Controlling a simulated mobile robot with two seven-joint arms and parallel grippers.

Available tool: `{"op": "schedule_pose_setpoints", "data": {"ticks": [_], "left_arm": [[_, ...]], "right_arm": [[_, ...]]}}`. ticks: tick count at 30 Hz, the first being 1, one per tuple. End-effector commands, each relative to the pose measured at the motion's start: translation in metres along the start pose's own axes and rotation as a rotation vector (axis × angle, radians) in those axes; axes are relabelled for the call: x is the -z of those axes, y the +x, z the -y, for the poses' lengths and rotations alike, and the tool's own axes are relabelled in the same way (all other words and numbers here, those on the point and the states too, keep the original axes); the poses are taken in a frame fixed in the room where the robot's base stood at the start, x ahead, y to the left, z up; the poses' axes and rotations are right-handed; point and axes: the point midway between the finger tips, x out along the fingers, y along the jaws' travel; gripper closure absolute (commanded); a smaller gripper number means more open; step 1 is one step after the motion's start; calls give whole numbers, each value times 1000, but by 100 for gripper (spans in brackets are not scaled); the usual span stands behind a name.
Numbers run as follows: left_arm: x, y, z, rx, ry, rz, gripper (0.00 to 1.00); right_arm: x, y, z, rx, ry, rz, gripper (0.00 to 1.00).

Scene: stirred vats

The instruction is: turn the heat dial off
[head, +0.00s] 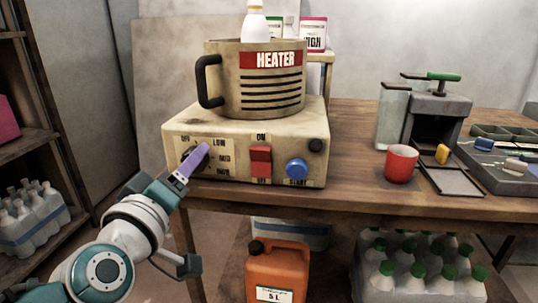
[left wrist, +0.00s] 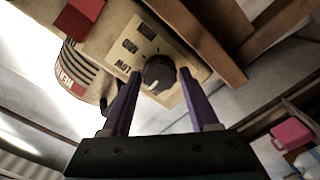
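The dark round heat dial (head: 195,157) is on the front of the cream heater box (head: 228,133), amid the OFF, LOW, MED and HIGH labels. In the head view my left gripper (head: 190,164) reaches it from the lower left, its purple fingers partly covering it. In the left wrist view the dial (left wrist: 159,73) lies between the tips of my left gripper (left wrist: 159,76), which is open with one finger on each side. Small gaps seem to show. A pale mark on the dial points downward there, past LOW; the OFF label is not readable there. My right gripper is not in view.
A red switch (head: 261,161) and blue button (head: 297,169) sit right of the dial. The HEATER vat (head: 255,90), holding a white bottle (head: 255,22), stands on the box. A red cup (head: 401,163) is further right. An orange canister (head: 277,270) stands below the table.

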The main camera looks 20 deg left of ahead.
Motion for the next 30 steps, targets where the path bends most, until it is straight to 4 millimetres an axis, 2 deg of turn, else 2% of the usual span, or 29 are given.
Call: {"op": "schedule_pose_setpoints", "data": {"ticks": [1,5,14,17,24,30], "left_arm": [[0,0,0,0,1,0,32],[0,0,0,0,2,0,19],[0,-4,0,1,3,1,19],[0,-16,0,1,4,2,19],[0,-63,0,2,3,3,19],[0,-92,0,1,2,1,19]], "right_arm": [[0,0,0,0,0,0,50],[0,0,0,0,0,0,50],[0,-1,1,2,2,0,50],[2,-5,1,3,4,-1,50],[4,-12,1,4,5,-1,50],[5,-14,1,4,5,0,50]]}}
